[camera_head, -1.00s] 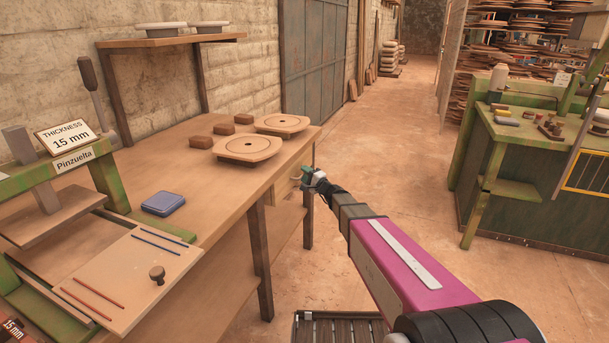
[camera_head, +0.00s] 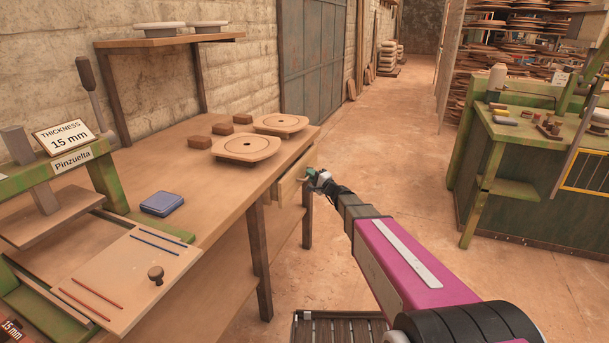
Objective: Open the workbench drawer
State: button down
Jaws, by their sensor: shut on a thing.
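The workbench (camera_head: 200,225) is a long wooden table on the left. Its drawer (camera_head: 291,184) sits under the tabletop near the far right end. The drawer front stands out a little from the bench's edge. My gripper (camera_head: 309,174) is at the drawer front and shut on its handle. The handle itself is mostly hidden by the fingers. My arm reaches to it from the lower right.
Two round wooden moulds (camera_head: 247,147) and several brown blocks lie on the bench top. A blue box (camera_head: 162,203) lies nearer. A green workbench (camera_head: 530,150) stands at the right. The floor (camera_head: 385,170) between the benches is clear.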

jog(key=s+d, duration=0.4)
jog(key=d, duration=0.7)
jog(key=s+d, duration=0.4)
jog(key=d, duration=0.7)
jog(key=c, duration=1.2)
grip_release()
jog(key=v, duration=1.1)
